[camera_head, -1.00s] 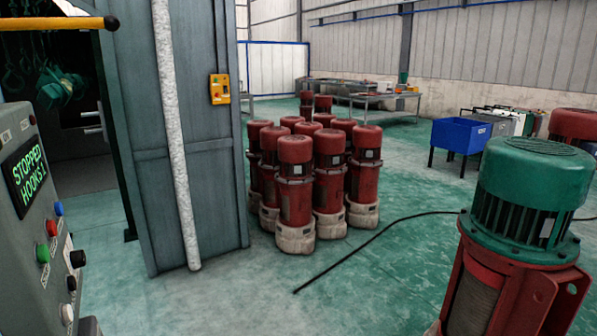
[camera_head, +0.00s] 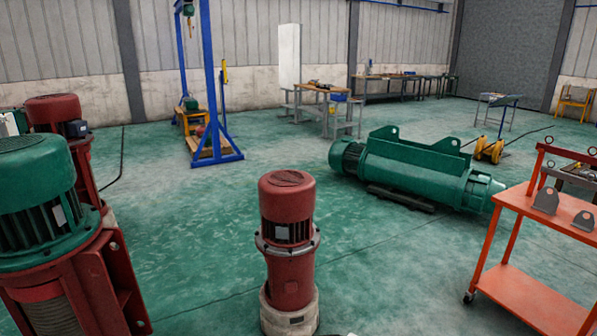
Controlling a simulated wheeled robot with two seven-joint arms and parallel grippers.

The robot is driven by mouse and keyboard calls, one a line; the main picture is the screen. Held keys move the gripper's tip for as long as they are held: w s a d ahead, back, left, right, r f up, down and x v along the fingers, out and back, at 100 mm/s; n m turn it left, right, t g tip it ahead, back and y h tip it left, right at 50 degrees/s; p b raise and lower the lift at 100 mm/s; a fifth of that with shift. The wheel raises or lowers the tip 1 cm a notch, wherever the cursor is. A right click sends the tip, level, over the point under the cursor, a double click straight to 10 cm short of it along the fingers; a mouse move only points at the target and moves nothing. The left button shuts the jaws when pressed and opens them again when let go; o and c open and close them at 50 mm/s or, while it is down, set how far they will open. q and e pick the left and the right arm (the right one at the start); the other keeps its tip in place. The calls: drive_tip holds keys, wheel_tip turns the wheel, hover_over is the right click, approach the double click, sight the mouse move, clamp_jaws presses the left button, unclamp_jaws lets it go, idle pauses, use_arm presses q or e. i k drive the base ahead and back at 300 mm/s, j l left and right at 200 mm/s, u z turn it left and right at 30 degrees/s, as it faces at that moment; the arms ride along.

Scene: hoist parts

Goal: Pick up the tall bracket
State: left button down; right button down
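Two small grey brackets stand on the top shelf of an orange cart (camera_head: 508,202) at the right edge of the head view. The left bracket (camera_head: 546,201) has a rounded top with a hole and looks the taller of the two. The other bracket (camera_head: 584,220) is lower and nearer the picture's right edge. They are small here, so I cannot be sure which is the tall bracket. Neither of my grippers is in view.
A red motor (camera_head: 288,250) stands in the foreground, left of the cart. A green hoist (camera_head: 410,168) lies on the floor behind. A large green-topped red machine (camera_head: 40,215) fills the left. A blue gantry (camera_head: 212,90) stands further back. Green floor between them is open.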

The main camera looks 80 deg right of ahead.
sight(546, 203)
drive_tip(key=z, duration=4.25)
